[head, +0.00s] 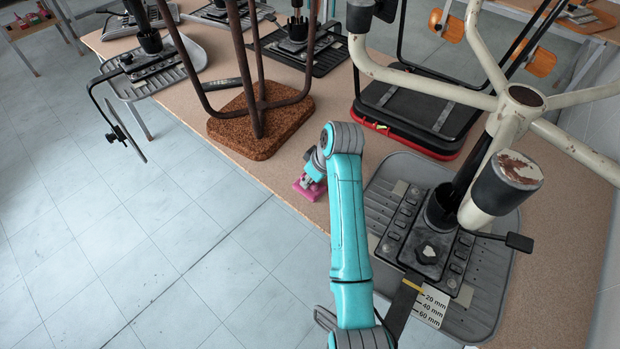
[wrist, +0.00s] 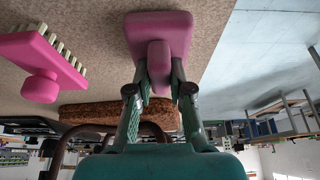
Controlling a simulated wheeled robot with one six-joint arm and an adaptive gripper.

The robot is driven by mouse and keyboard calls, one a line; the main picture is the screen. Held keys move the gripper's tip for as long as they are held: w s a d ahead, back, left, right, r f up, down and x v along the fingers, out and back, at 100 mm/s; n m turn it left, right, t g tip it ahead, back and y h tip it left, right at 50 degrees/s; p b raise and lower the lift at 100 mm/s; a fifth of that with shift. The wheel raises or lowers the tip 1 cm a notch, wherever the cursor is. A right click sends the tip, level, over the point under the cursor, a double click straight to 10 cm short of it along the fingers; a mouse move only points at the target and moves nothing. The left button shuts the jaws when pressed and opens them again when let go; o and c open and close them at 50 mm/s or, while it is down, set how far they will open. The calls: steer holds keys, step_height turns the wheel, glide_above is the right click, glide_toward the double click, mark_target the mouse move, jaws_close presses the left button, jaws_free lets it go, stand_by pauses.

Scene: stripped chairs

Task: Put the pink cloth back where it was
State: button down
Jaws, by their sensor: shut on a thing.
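The pink cloth (head: 311,190) shows as a flat pink pad with a raised pink grip. It is near the table's left edge in the head view. My gripper (head: 313,176) is over it, shut on the grip. In the wrist view the pink cloth (wrist: 160,28) is between the fingers of my gripper (wrist: 161,75), close to the tabletop. I cannot tell whether it touches the table. A pink brush (wrist: 40,52) with pale bristles and a round knob is beside it at the left of the wrist view. My arm seems to hide the brush in the head view.
A brown cork seat (head: 245,140) with dark legs is just beyond my gripper. A red-edged black seat (head: 420,125) and a grey ribbed seat (head: 395,185) with a cream chair base (head: 480,90) lie to the right. The tiled floor (head: 150,235) is open on the left.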

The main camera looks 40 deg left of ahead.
steer(key=shift+f, duration=0.15)
steer(key=c, duration=1.1)
jaws_free()
steer(key=shift+o, duration=0.2)
steer(key=v, duration=1.2)
steer(key=shift+s, duration=0.1)
